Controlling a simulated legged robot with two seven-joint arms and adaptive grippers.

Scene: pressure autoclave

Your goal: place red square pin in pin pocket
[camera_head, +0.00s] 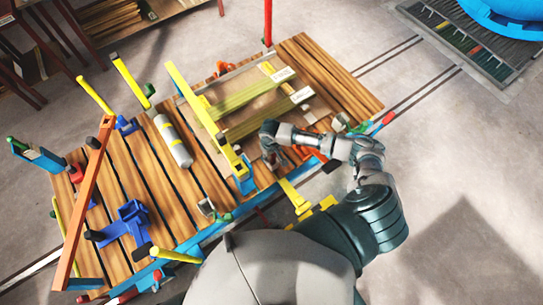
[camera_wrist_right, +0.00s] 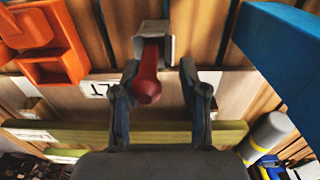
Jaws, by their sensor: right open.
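The red square pin (camera_wrist_right: 150,75) is in the right wrist view, its rounded end toward the camera. Its far end is at or inside a small pale metal square pocket (camera_wrist_right: 154,28); how deep it sits cannot be told. My right gripper (camera_wrist_right: 159,68) is open, with one finger on each side of the pin and a visible gap at the right finger. In the head view my right gripper (camera_head: 272,158) is low over the front right part of the wooden platform (camera_head: 320,70). The pin cannot be made out there. My left gripper is out of view.
An orange holder (camera_wrist_right: 50,62) and a blue bar (camera_wrist_right: 285,50) flank the pin in the wrist view. Open floor lies right.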

